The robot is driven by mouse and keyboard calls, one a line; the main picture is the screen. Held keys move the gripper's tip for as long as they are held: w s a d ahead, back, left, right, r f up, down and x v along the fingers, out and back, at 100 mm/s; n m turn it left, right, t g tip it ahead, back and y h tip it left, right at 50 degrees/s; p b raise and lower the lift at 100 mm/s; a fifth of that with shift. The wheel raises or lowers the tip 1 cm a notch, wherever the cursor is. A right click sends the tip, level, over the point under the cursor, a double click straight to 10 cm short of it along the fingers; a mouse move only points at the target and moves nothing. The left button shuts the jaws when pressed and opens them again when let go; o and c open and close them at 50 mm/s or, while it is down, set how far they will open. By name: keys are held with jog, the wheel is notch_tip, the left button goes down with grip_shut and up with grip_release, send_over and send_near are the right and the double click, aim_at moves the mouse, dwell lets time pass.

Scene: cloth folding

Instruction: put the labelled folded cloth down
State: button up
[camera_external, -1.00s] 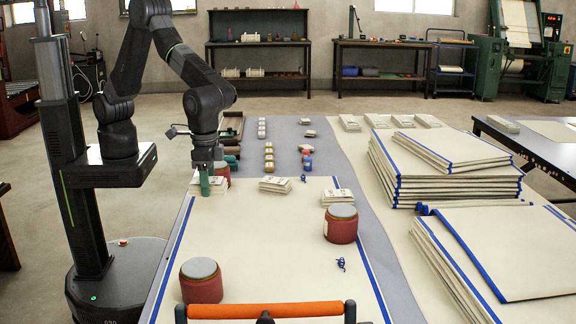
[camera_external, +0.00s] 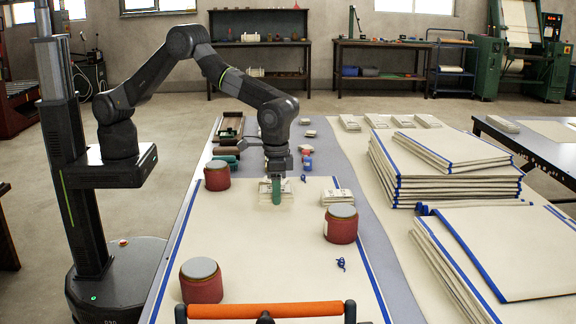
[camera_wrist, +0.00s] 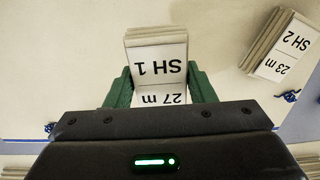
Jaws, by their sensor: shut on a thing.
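The labelled folded cloth is a cream bundle with a white label reading SH 1, 27 m (camera_wrist: 159,68). In the wrist view it sits between the two green fingers of my gripper (camera_wrist: 160,88), which are shut on its sides. In the external view my gripper (camera_external: 276,190) is low over the cream sheet on the table (camera_external: 250,245), at the spot of the middle folded bundle. Cream layers (camera_external: 264,199) show around and under the fingers. I cannot tell whether the held cloth touches what is below it.
Another folded cloth, labelled SH 2, 23 m (camera_wrist: 280,45), lies to the right, also in the external view (camera_external: 338,197). Red round weights stand at left (camera_external: 217,177), right (camera_external: 341,226) and front (camera_external: 201,284). An orange-handled bar (camera_external: 265,310) lies at the front. The sheet's middle is clear.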

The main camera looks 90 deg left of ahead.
aim_at(276, 215)
jog(key=shift+f, duration=2.25)
jog(key=shift+f, duration=0.2)
jog(key=o, duration=1)
jog(key=shift+c, duration=0.2)
jog(key=shift+r, duration=0.1)
notch_tip(276, 215, up, 12)
jog(key=shift+r, duration=0.15)
